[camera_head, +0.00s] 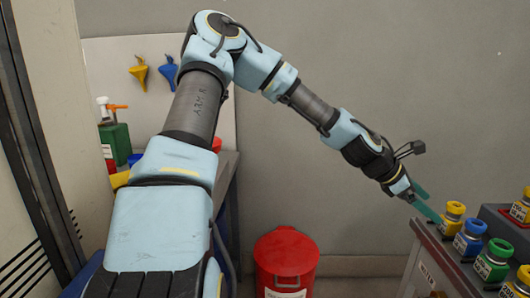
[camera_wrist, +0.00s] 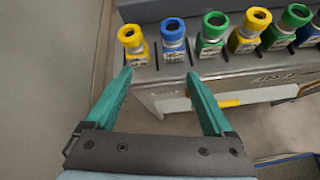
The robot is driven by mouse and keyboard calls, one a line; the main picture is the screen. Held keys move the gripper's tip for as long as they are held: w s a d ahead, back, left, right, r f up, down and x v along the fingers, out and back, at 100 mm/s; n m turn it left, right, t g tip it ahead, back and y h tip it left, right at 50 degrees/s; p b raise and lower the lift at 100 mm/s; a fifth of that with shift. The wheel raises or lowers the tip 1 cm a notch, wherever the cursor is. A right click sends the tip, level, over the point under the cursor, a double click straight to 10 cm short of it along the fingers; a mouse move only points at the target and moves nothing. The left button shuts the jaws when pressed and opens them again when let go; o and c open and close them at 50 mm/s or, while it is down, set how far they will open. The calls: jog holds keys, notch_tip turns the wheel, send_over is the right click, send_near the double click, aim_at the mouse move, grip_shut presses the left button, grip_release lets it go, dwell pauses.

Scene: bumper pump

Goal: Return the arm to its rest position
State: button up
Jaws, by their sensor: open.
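My gripper (camera_head: 424,202) is at the end of my outstretched arm, at the right of the head view. Its teal fingers are near the left edge of a grey bench (camera_head: 428,254) that holds capped bottles. In the wrist view my gripper (camera_wrist: 158,90) has its two fingers spread wide with nothing between them. Past the fingertips stand a yellow bottle (camera_wrist: 132,42) and a blue bottle (camera_wrist: 173,38). The fingers look apart from the bottles, though the exact gap is hard to tell.
More green (camera_wrist: 211,33), yellow and blue bottles stand along the bench. A red bin (camera_head: 286,262) stands on the floor at centre. At left are a green container (camera_head: 116,142) and yellow and blue funnels (camera_head: 139,73) on a wall panel. A pale column (camera_head: 60,110) rises at far left.

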jog(key=w+a+f+m+t+y+p, duration=0.1)
jog(key=a+f+m+y, duration=0.25)
jog(key=a, duration=0.65)
jog(key=w+a+f+m+t+y, duration=0.1)
jog(key=a+f+m+y, duration=0.3)
jog(key=a, duration=0.6)
jog(key=s+a+r+m+y, duration=0.1)
jog(key=a+r+m, duration=0.1)
jog(key=a, duration=0.6)
jog(key=s+a+r+m+y+p, duration=0.1)
jog(key=s+a+r+m, duration=0.1)
jog(key=a, duration=0.6)
jog(key=s+a+r+m+y, duration=0.1)
jog(key=a+r+m, duration=0.3)
jog(key=a, duration=0.5)
jog(key=shift+s+r+p, duration=0.3)
jog(key=shift+s, duration=0.05)
jog(key=shift+c, duration=0.4)
